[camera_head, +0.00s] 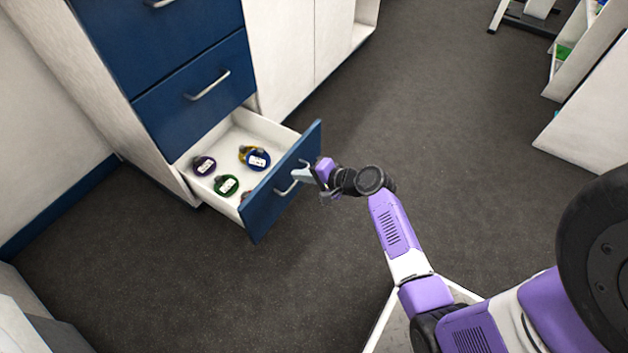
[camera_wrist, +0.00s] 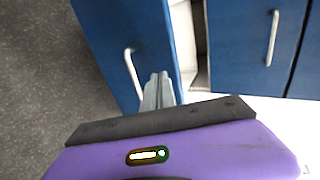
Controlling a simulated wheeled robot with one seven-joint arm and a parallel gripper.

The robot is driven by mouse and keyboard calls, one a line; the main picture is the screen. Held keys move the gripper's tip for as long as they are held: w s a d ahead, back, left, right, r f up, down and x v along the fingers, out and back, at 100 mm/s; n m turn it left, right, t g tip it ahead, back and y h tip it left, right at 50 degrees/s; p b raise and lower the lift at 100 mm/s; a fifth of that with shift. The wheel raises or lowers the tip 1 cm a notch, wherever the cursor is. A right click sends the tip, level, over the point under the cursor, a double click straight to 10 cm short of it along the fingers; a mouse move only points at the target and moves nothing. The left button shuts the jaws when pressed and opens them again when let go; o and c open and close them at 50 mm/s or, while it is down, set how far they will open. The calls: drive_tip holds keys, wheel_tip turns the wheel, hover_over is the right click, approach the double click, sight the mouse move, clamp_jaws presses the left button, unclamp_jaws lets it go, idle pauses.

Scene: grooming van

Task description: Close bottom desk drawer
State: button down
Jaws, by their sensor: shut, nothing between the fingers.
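The bottom desk drawer (camera_head: 281,183) is pulled well out, with a blue front, a silver bar handle and a white inside. Several round tagged items, among them a green one (camera_head: 226,185) and a blue one (camera_head: 257,159), lie in it. My gripper (camera_head: 300,174) is shut and empty at the outer side of the drawer front, close to the handle (camera_head: 287,187). In the wrist view the fingertips (camera_wrist: 156,78) point at the blue drawer front (camera_wrist: 118,45), just right of its handle (camera_wrist: 133,73). I cannot tell whether they touch it.
Above the open drawer, another blue drawer (camera_head: 195,92) is shut. White cabinets (camera_head: 290,40) stand to its right and a wall with blue trim (camera_head: 60,205) to its left. The dark floor (camera_head: 450,130) around the drawer is clear. White shelving (camera_head: 590,110) stands at the far right.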

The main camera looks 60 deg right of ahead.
sight(281, 168)
drive_tip(key=shift+w+b, duration=0.5)
drive_tip(key=shift+w, duration=1.5)
drive_tip(key=shift+w, duration=0.15)
